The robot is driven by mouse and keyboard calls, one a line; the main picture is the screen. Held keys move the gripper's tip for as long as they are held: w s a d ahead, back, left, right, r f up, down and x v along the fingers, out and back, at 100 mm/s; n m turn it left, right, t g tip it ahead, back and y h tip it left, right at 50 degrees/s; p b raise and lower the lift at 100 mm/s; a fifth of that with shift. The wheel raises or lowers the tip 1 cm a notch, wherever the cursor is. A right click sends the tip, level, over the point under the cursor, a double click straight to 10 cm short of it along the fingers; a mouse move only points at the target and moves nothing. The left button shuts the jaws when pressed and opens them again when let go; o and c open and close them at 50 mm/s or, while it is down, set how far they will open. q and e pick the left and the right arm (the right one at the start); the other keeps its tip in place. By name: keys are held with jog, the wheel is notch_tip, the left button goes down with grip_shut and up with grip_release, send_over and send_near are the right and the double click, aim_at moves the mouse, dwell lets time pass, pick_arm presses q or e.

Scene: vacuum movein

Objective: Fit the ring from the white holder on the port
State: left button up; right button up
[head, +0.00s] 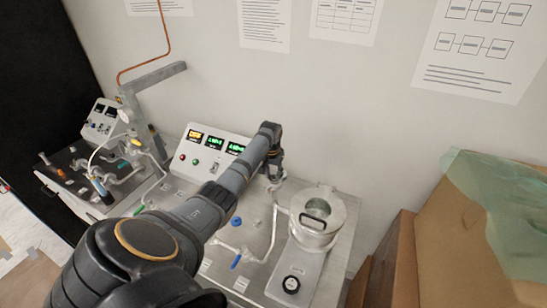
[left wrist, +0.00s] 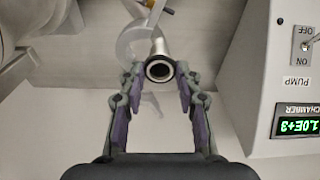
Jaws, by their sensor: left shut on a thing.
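My left gripper (head: 275,180) is above the bench near the control box; the arm partly hides it. In the left wrist view its purple-padded fingers (left wrist: 160,72) stand on both sides of a small round ring (left wrist: 160,69) with a dark edge and bright inner rim, and they are shut on it. A short metal tube (left wrist: 158,47) lies directly behind the ring; it looks like the port, but I cannot tell whether the ring is seated on it. A pale curved piece (left wrist: 128,42) is beside the tube. I cannot make out the white holder. My right gripper is not in view.
The control box (head: 202,146) with lit displays stands behind the arm, close to the gripper. A metal chamber (head: 318,215) is to the right. Blue-handled fittings (head: 236,262) lie in front. Cardboard boxes (head: 440,235) stand at the right.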

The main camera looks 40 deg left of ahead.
pick_arm(q)
jog(key=o, duration=0.8)
jog(key=shift+a, duration=0.1)
jog(key=shift+r, duration=0.3)
jog(key=r, duration=0.5)
jog(key=s+r, duration=0.1)
jog(key=r, duration=0.1)
jog(key=shift+d+r, duration=0.15)
jog(key=shift+d, duration=0.1)
